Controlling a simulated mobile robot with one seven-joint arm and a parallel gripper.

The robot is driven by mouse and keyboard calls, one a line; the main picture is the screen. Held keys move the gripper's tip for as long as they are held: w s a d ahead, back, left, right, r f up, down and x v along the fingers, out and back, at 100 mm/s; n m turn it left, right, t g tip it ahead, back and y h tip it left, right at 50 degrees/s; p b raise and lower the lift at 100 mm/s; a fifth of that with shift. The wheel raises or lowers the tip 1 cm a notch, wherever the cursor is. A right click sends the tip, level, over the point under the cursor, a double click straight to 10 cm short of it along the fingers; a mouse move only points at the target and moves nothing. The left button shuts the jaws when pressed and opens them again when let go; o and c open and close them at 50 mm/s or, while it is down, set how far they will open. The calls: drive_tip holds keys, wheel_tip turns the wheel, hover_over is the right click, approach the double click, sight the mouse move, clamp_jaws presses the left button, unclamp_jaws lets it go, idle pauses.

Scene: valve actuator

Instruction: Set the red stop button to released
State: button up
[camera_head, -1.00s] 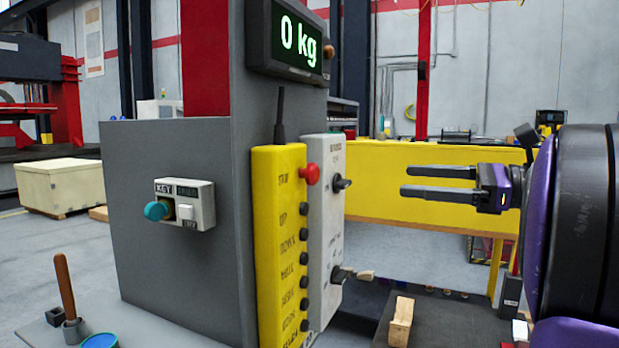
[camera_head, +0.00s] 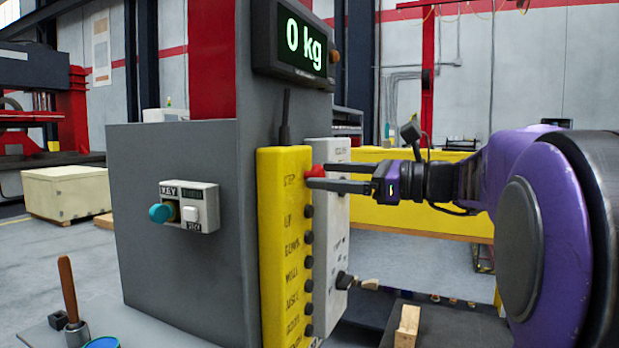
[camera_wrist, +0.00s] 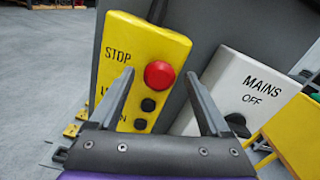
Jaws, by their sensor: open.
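The red stop button (camera_head: 316,171) is a round red knob beside the word STOP at the top of a yellow control pendant (camera_head: 283,240). In the wrist view the button (camera_wrist: 159,75) lies ahead, between the fingers and a little beyond their tips. My gripper (camera_head: 318,176) is open, its fingers reaching left toward the button. In the wrist view the gripper (camera_wrist: 158,80) has one finger on each side of the button, with clear space around it. In the head view the fingers partly cover the button. I cannot tell whether it is pressed in.
A pale MAINS box (camera_wrist: 247,90) with a black knob, reading OFF, stands right of the pendant, close to the right finger. Black buttons (camera_head: 308,211) run below the stop button. A grey cabinet (camera_head: 180,270) carries a key switch box (camera_head: 200,206) and a 0 kg display (camera_head: 303,40).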

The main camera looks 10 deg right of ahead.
drive_tip(key=shift+w+a, duration=0.3)
drive_tip(key=shift+a, duration=0.15)
clamp_jaws()
idle(0.3)
